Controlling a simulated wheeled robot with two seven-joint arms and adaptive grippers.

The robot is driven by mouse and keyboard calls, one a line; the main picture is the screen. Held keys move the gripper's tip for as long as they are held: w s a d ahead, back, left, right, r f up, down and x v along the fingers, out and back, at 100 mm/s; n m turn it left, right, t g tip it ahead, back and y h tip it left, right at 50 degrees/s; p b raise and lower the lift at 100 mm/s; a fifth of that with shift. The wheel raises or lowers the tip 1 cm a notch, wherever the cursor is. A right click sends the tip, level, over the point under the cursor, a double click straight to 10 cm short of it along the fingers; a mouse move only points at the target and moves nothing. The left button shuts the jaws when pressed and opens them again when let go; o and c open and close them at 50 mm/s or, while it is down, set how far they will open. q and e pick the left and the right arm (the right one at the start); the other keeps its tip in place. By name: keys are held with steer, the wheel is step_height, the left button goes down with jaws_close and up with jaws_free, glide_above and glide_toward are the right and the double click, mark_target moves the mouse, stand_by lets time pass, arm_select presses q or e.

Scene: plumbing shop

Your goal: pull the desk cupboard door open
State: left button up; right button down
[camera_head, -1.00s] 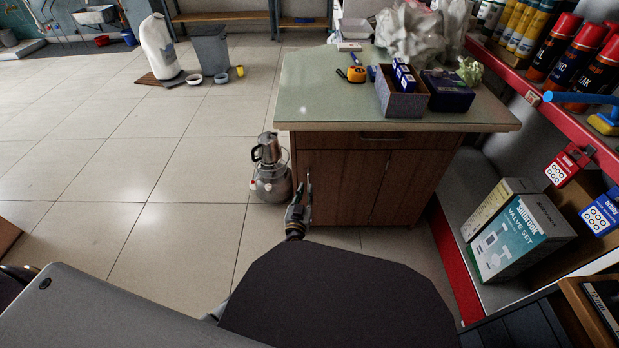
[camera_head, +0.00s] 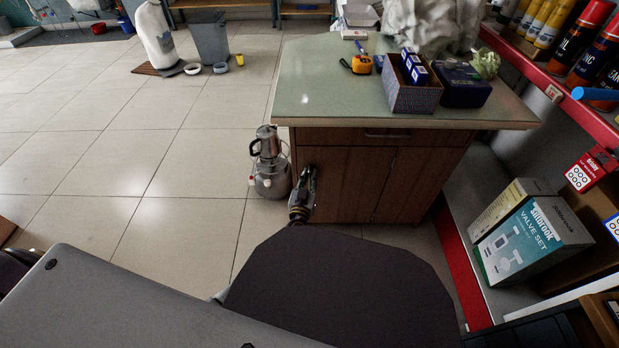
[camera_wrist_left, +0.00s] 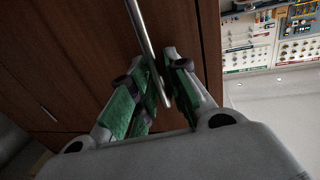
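The desk (camera_head: 300,88) has a pale green top and a brown wooden cupboard below. The left cupboard door (camera_head: 345,190) is flush with the front and looks closed. In the left wrist view, a slim upright metal handle (camera_wrist_left: 143,27) stands out from the brown door (camera_wrist_left: 75,50) near its edge. My left gripper (camera_head: 310,172) is at the left side of this door. In the left wrist view, its fingers (camera_wrist_left: 163,80) are drawn close together with the handle between them. Their contact faces are partly hidden. My right gripper is not in view.
A metal pot-like appliance (camera_head: 268,165) stands on the floor just left of the cupboard. A drawer (camera_head: 390,135) sits above the doors. A red-edged shelf (camera_head: 560,95) and a valve set box (camera_head: 525,245) are at right.

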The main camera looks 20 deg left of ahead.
arm_select(q)
jaws_close()
steer(key=shift+s, duration=0.15)
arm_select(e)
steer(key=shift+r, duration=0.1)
